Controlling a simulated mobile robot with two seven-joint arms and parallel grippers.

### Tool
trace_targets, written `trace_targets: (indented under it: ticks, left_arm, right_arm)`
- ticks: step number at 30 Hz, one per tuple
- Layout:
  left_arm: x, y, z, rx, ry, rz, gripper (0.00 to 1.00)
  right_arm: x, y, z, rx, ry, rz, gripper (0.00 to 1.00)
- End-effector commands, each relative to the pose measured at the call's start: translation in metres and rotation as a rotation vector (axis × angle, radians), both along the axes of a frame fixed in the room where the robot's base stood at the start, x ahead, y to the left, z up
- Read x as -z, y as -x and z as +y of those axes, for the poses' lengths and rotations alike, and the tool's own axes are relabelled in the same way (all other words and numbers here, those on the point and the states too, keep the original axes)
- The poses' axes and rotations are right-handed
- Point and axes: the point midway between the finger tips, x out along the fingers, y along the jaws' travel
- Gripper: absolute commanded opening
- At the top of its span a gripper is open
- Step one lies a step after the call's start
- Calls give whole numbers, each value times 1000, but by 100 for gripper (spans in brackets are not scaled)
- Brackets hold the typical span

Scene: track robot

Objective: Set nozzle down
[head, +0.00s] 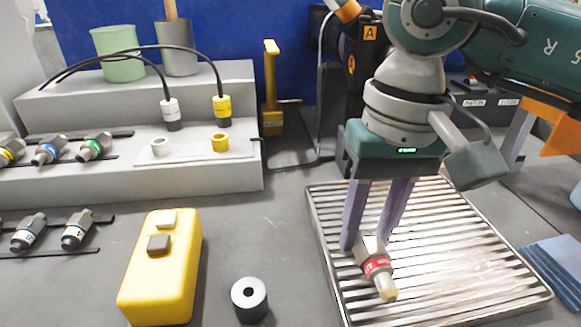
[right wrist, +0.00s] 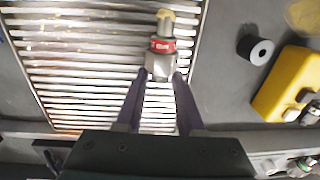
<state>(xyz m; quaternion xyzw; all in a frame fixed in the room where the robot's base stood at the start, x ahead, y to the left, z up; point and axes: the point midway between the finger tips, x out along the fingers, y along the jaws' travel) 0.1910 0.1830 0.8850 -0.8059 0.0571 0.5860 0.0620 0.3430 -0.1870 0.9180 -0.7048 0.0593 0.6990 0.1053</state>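The nozzle (head: 377,267) is a grey metal piece with a red band and a pale tan tip. It is at the left part of a ribbed metal tray (head: 470,262). My right gripper (head: 367,243) has its two purple fingers on either side of the nozzle's grey hex body, shut on it. In the right wrist view the nozzle (right wrist: 162,46) sits between the fingertips (right wrist: 160,76), tip pointing away from the gripper. I cannot tell whether the nozzle touches the tray's bars. My left gripper is not in view.
A yellow box with two buttons (head: 160,275) and a black-holed grey cylinder (head: 249,299) stand left of the tray. Several other nozzles (head: 78,229) lie on racks at the left. A grey stepped stand (head: 225,85) holds cups and cabled connectors. Blue pads (head: 558,262) lie at the right.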

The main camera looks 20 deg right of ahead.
Motion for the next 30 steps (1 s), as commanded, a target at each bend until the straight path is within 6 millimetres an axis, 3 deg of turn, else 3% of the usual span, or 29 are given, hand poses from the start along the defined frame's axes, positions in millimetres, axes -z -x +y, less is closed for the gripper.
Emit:
trace_targets:
  ticks: [4, 15, 30]
  left_arm:
    - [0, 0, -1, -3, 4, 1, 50]
    - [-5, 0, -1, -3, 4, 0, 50]
    - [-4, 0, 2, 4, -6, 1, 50]
  right_arm:
    - [0, 0, 0, 0, 0, 0, 55]
    - [-9, -1, 0, 0, -1, -3, 55]
    - [-109, 1, -7, -1, 0, -3, 55]
